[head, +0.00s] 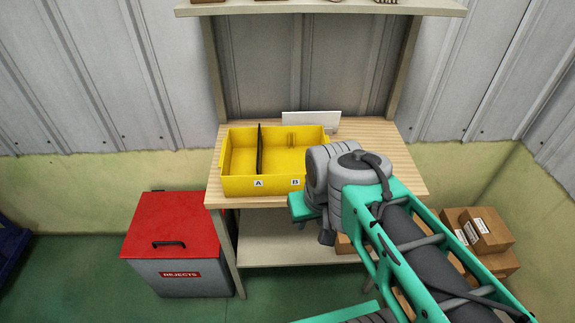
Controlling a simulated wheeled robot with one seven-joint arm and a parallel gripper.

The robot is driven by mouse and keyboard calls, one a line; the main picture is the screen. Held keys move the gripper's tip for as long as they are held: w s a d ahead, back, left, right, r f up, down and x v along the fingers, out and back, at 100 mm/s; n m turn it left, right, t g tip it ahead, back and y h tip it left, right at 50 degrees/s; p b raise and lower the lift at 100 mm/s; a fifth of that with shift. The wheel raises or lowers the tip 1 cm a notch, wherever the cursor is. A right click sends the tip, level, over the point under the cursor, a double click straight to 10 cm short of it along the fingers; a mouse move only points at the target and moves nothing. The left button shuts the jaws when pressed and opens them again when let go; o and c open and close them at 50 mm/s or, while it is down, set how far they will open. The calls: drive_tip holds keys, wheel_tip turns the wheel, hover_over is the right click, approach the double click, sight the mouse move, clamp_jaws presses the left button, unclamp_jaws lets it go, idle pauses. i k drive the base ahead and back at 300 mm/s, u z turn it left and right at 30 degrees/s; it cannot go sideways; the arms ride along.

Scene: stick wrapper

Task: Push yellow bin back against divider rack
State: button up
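The yellow bin (227,186) stands upright on the wooden workbench, with its front edge close to the bench's front edge. A dark divider splits it into compartments labelled A and B, and both look empty. A pale upright panel, possibly the divider rack (315,118), stands behind the bin's right part. I cannot tell whether the bin touches it. My gripper (302,207) is at the bin's front right corner, low in front of the bench edge. Its fingers are mostly hidden by my wrist, and I cannot tell whether it touches the bin.
The workbench (405,178) has bare wood to the right of the bin. A shelf (320,7) with items hangs above. A red-lidded rejects box (172,225) stands at the left. Cardboard boxes (487,230) lie on the floor at the right.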

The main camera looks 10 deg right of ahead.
sight(284, 149)
drive_tip(key=z, duration=1.95)
drive_tip(key=k, duration=1.5)
drive_tip(key=u, duration=2.1)
drive_tip(key=i, duration=0.5)
